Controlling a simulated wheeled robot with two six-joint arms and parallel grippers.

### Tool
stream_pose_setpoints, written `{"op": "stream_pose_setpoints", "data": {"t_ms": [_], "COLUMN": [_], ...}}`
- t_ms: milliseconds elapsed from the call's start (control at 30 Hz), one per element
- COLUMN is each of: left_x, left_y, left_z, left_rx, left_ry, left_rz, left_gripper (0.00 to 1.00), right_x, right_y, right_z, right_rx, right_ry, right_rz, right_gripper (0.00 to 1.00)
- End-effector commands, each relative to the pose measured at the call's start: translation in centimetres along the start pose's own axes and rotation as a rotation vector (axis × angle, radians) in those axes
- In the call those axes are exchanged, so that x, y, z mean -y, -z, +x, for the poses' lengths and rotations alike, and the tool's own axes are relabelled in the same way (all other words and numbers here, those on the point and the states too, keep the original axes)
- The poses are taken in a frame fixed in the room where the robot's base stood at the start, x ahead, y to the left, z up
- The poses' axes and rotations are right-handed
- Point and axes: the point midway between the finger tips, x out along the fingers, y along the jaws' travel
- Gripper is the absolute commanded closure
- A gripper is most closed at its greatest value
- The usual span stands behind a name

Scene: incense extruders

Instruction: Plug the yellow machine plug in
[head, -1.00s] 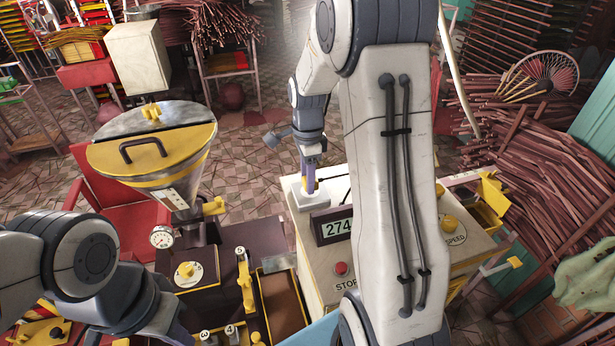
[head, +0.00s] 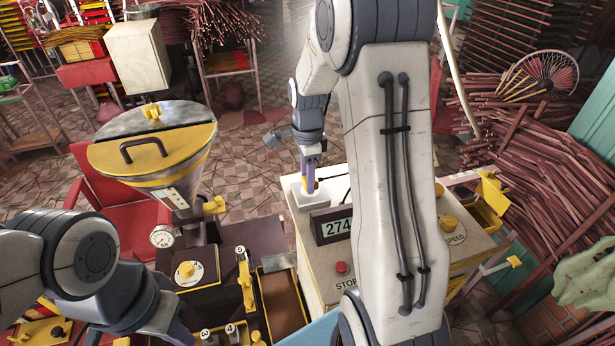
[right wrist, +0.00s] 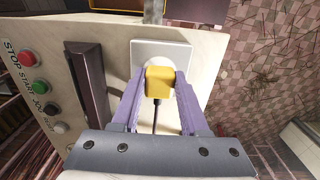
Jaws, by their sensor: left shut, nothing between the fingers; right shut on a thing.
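The yellow plug (right wrist: 159,82) is between the purple fingers of my right gripper (right wrist: 157,85), which is shut on it. Its black cord hangs back toward my wrist. The plug is right at the white socket (right wrist: 151,52) on top of the cream machine. I cannot tell how deep the plug sits. In the head view my right gripper (head: 310,180) points down at the white socket (head: 308,200), and the plug is mostly hidden by the fingers. My left arm is at the lower left, and its fingers (head: 180,338) show only in part near the bottom edge.
The cream machine (head: 325,275) carries a display reading 274 (head: 334,226), a red stop button (head: 341,268) and a speed knob (head: 448,222). A yellow-lidded hopper (head: 150,150) stands to the left. Incense stick piles (head: 540,190) fill the right side. My right arm hides part of the machine.

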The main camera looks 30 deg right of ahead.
Motion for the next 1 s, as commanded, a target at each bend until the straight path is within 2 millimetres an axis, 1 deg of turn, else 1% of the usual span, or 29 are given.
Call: {"op": "stream_pose_setpoints", "data": {"t_ms": [733, 767, 800, 833, 1000], "left_x": [0.1, 0.1, 0.1, 0.1, 0.1], "left_y": [-0.1, 0.0, 0.0, 0.0, 0.0], "left_z": [0.8, 0.8, 0.8, 0.8, 0.8], "left_rx": [0.0, 0.0, 0.0, 0.0, 0.0], "left_ry": [0.0, 0.0, 0.0, 0.0, 0.0], "left_rz": [0.0, 0.0, 0.0, 0.0, 0.0], "left_gripper": [1.0, 1.0, 1.0, 1.0, 1.0], "right_x": [0.0, 0.0, 0.0, 0.0, 0.0], "right_y": [0.0, 0.0, 0.0, 0.0, 0.0], "right_z": [1.3, 1.2, 1.2, 1.2, 1.2], "right_rx": [0.0, 0.0, 0.0, 0.0, 0.0], "right_ry": [-0.001, 0.0, 0.0, 0.0, 0.0], "right_rz": [0.0, 0.0, 0.0, 0.0, 0.0], "right_gripper": [1.0, 0.45, 0.29, 0.21, 0.21]}}
